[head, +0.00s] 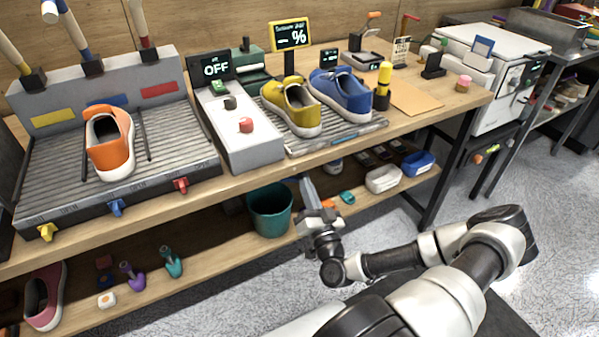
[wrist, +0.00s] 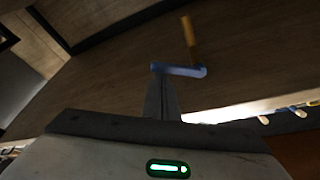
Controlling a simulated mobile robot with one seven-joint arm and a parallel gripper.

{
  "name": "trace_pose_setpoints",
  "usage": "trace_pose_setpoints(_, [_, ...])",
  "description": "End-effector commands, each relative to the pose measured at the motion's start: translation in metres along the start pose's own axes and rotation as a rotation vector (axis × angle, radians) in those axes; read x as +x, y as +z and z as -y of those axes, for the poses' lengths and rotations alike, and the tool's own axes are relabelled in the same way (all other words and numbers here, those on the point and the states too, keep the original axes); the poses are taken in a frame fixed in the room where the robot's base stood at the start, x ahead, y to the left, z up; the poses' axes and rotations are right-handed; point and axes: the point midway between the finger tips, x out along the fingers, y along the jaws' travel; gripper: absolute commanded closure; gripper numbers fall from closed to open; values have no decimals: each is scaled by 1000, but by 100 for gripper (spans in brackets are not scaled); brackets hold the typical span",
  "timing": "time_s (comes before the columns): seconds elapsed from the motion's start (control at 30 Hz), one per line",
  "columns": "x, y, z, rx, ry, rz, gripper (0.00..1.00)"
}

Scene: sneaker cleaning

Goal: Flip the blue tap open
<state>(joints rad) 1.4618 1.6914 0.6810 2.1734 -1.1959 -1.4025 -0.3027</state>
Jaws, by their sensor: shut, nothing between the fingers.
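The blue tap (head: 116,207) sits on the front edge of the grey ribbed wash tray (head: 60,207), between a yellow tap (head: 46,231) and a red tap (head: 181,185). Its handle position is too small to read. My gripper (head: 306,183) is shut and empty, pointing up in front of the bench, well to the right of the blue tap and apart from it. In the wrist view my fingers (wrist: 160,80) are together. A bent blue piece (wrist: 180,70) with a brownish rod shows beyond their tips; I cannot tell what it is.
An orange sneaker (head: 110,145) lies on the tray. A grey control box (head: 238,130) with an OFF display stands right of it. A teal bucket (head: 270,210) stands on the lower shelf, left of my gripper. Open floor (head: 380,225) lies right of my gripper.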

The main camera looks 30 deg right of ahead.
Motion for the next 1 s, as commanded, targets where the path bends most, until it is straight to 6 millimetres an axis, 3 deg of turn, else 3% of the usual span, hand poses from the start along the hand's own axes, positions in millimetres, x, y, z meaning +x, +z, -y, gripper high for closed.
trace_pose_setpoints(0.7, [-19,34,4,624,218,1,100])
trace_pose_setpoints(1.0, [-19,34,3,618,216,1,100])
